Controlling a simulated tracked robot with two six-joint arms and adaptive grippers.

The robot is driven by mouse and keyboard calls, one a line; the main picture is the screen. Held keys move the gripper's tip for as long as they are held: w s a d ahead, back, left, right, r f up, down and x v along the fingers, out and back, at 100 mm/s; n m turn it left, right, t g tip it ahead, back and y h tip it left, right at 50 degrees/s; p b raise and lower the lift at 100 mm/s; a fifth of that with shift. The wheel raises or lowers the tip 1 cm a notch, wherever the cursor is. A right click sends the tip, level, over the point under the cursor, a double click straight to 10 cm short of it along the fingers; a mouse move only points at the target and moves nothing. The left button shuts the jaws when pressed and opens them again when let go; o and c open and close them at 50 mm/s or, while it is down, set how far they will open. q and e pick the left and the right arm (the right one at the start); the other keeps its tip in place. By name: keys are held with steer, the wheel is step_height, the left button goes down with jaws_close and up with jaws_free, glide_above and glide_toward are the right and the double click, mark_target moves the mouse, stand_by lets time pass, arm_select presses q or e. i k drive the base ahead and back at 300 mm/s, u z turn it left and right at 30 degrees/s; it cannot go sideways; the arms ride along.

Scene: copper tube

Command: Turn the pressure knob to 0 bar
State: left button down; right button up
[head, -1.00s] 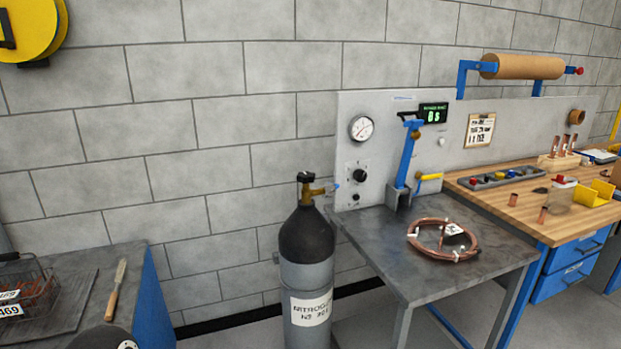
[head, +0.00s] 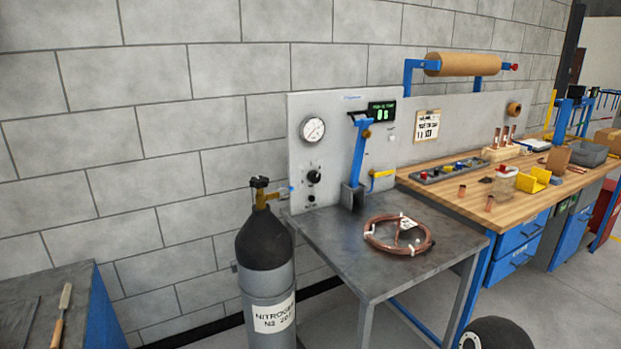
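The pressure knob (head: 314,176) is a black round knob on the grey upright panel (head: 345,106) behind the metal table. The round white pressure gauge (head: 312,130) is above it; its needle is too small to read. A smaller dark knob (head: 311,198) sits just below the pressure knob. A green-lit display (head: 381,112) is to the upper right. Neither of my grippers shows in the head view, so nothing of mine is seen touching the knob.
A nitrogen cylinder (head: 266,243) with a brass valve stands left of the metal table (head: 352,279), near the panel. A copper tube coil (head: 372,240) lies on the table. A blue lever stand (head: 359,150) is right of the knob. A wooden workbench (head: 455,191) continues right.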

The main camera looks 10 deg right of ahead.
mark_target(313, 177)
steer(key=i, duration=0.9)
